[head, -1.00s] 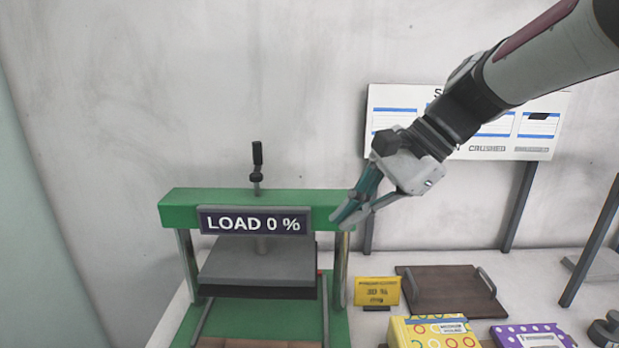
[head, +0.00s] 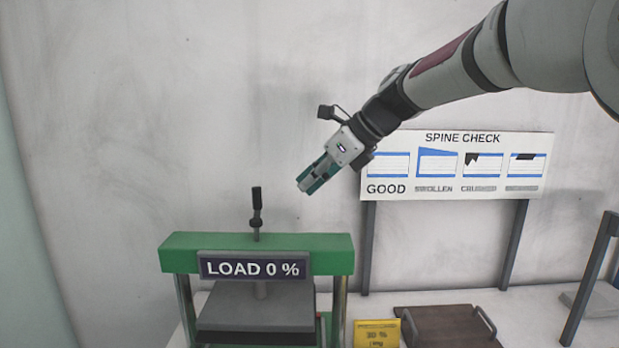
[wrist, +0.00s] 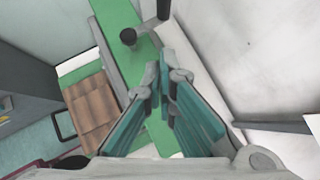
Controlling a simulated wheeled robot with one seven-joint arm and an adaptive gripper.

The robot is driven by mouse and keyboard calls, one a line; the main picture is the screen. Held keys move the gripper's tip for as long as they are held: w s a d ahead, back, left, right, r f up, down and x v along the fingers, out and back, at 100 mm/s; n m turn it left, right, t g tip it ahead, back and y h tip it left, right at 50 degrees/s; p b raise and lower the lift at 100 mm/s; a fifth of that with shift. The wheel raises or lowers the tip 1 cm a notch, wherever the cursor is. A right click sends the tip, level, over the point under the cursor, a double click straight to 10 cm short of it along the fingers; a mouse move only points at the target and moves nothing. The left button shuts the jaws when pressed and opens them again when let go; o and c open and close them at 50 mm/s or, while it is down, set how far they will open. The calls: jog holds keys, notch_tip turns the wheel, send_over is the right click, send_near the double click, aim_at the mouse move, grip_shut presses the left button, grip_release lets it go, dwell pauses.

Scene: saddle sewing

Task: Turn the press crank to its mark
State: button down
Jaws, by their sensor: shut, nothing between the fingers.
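The green press (head: 330,254) stands at the lower left in the head view, with a sign reading LOAD 0 % and a grey plate (head: 255,306) under its beam. The crank (head: 256,208) is a short black handle standing upright on top of the beam. It also shows at the top of the wrist view (wrist: 163,9). My gripper (head: 307,188) is shut and empty, in the air above and to the right of the crank, apart from it. In the wrist view its teal fingers point toward the green beam.
A SPINE CHECK board (head: 458,139) stands on posts behind the table, right of the press. A yellow card (head: 377,334) and a brown board with handles (head: 450,327) lie on the table right of the press. The wall is behind.

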aim_at(256, 210)
jog(key=x, duration=0.7)
jog(key=shift+s, duration=0.1)
jog(key=shift+w+a+r+p, duration=0.1)
jog(key=shift+w+a+p, duration=0.15)
jog(key=shift+a, duration=0.3)
jog(key=shift+w+a+r+p, duration=0.1)
jog(key=shift+w+a+p, duration=0.05)
jog(key=shift+w+a, duration=0.55)
jog(key=shift+a, duration=0.35)
jog(key=shift+w+a+f+n+g+y+b, duration=0.1)
jog(key=shift+w+a+n+g+y+b, duration=0.1)
jog(key=shift+n+g, duration=0.3)
jog(key=shift+w+a+n+g+y+b, duration=0.1)
jog(key=shift+a+n+g+y+b, duration=0.15)
jog(key=shift+n, duration=0.35)
